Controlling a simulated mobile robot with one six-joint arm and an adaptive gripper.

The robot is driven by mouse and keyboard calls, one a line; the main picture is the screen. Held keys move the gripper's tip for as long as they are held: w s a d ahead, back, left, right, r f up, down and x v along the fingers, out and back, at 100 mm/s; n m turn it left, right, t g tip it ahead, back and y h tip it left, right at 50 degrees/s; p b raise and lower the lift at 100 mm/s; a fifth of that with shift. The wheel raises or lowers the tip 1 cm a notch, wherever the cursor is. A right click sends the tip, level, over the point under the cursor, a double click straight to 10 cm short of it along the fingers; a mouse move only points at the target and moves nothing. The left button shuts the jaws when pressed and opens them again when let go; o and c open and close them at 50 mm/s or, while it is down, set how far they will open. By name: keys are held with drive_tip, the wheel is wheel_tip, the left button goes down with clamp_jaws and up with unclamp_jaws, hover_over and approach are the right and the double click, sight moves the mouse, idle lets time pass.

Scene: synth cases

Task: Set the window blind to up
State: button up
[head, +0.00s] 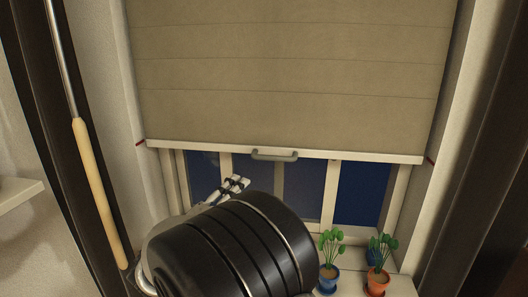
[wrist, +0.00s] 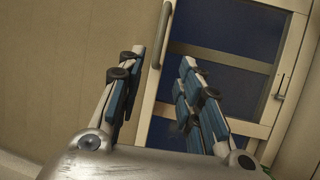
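The window blind (head: 285,75) is a beige fabric sheet. It hangs over the upper part of the window, with dark blue glass showing below it. Its pale bottom rail (head: 210,149) carries a grey bar handle (head: 275,154) at the middle. In the wrist view the blind (wrist: 70,60) fills the left side, and the handle (wrist: 167,30) shows upright beyond the fingertips. My gripper (head: 240,183) is below and left of the handle in the head view, apart from it. In the wrist view my gripper (wrist: 163,60) has its blue-padded fingers spread with nothing between them.
Two potted plants, in a blue pot (head: 328,278) and an orange pot (head: 377,282), stand on the sill at the lower right. A rod with a wooden grip (head: 98,190) hangs at the left. Small red marks (head: 140,143) sit on the window recess sides.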

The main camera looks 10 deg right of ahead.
sight(272, 158)
drive_tip(key=x, duration=1.6)
drive_tip(key=shift+w+d, duration=0.15)
drive_tip(key=shift+d, duration=0.25)
drive_tip(key=shift+c, duration=0.6)
clamp_jaws()
